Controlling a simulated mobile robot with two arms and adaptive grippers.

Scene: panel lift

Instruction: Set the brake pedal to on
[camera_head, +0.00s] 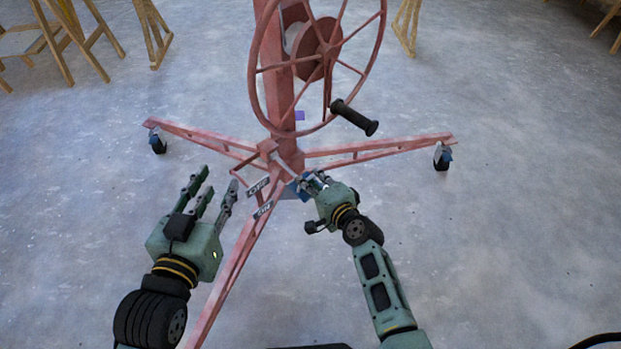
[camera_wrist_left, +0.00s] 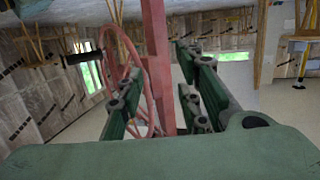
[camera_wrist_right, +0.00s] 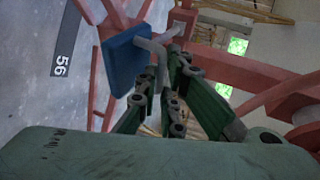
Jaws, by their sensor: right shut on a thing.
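The brake pedal looks like a bent grey rod (camera_wrist_right: 155,48) with a blue pad (camera_wrist_right: 124,60), low on the red lift frame. The blue pad shows partly in the head view (camera_head: 297,187), beside my right fingers. My right gripper (camera_head: 311,181) is shut on the pedal's rod; its fingers cover part of it. The "OFF" label (camera_head: 258,187) and the "ON" label (camera_head: 263,210) sit left of the pedal, ON nearer to me. My left gripper (camera_head: 208,194) is open and empty, left of the labels, with its fingers pointing forward.
The red panel lift (camera_head: 280,90) stands ahead on spread legs with casters (camera_head: 442,156). Its large handwheel (camera_head: 320,60) with a black handle (camera_head: 354,118) hangs above the right gripper. Wooden trestles (camera_head: 75,40) stand far back. The concrete floor (camera_head: 520,220) at the right is clear.

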